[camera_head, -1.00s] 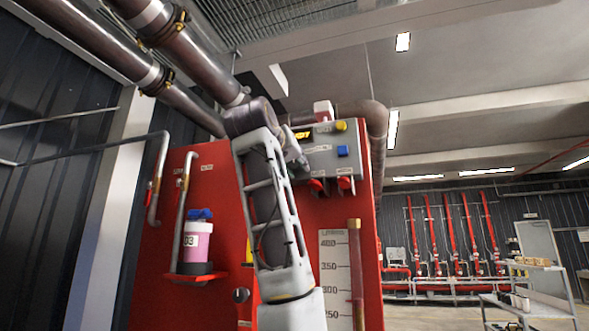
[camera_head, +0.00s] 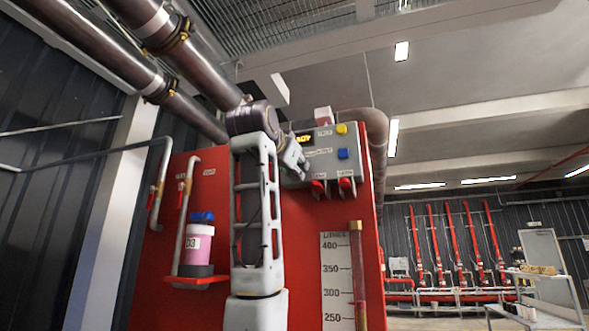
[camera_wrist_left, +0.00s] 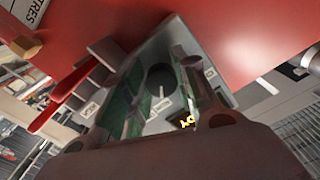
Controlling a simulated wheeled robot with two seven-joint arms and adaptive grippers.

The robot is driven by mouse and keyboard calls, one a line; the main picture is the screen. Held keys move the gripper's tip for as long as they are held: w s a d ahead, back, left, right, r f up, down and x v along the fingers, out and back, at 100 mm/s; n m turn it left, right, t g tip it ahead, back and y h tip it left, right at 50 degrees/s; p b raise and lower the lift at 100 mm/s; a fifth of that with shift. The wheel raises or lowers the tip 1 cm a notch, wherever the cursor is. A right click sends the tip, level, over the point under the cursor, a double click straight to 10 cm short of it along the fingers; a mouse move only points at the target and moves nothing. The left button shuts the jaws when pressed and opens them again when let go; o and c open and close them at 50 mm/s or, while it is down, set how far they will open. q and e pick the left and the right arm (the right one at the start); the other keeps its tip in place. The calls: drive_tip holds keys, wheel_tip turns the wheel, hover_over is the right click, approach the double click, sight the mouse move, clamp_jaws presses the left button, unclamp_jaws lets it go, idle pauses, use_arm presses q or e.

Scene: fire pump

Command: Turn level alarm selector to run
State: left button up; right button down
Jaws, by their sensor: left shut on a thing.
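A grey control box (camera_head: 330,150) is mounted on the red panel in the head view. It carries a lit yellow display, a yellow button, a blue button and two red handles (camera_head: 345,185) along its bottom. My left gripper (camera_head: 294,164) is at the box's left part, and my arm hides that part. In the left wrist view, the gripper (camera_wrist_left: 162,88) is shut against the box face, with a dark round knob (camera_wrist_left: 160,77) between its fingers. Red handles (camera_wrist_left: 62,98) show to the left there. The labels are too small to read, so I cannot confirm which selector this is.
Thick pipes (camera_head: 185,50) run overhead at the upper left. A pink bottle (camera_head: 199,240) stands on a red shelf left of my arm. A level scale (camera_head: 338,280) with a tube is at the right. Open floor and a white cart (camera_head: 540,300) lie further right.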

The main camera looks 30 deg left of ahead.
idle(0.5)
use_arm(q)
drive_tip(key=o, duration=1)
drive_tip(key=shift+s, duration=0.1)
drive_tip(key=v, duration=1.2)
drive_tip(key=shift+f, duration=0.1)
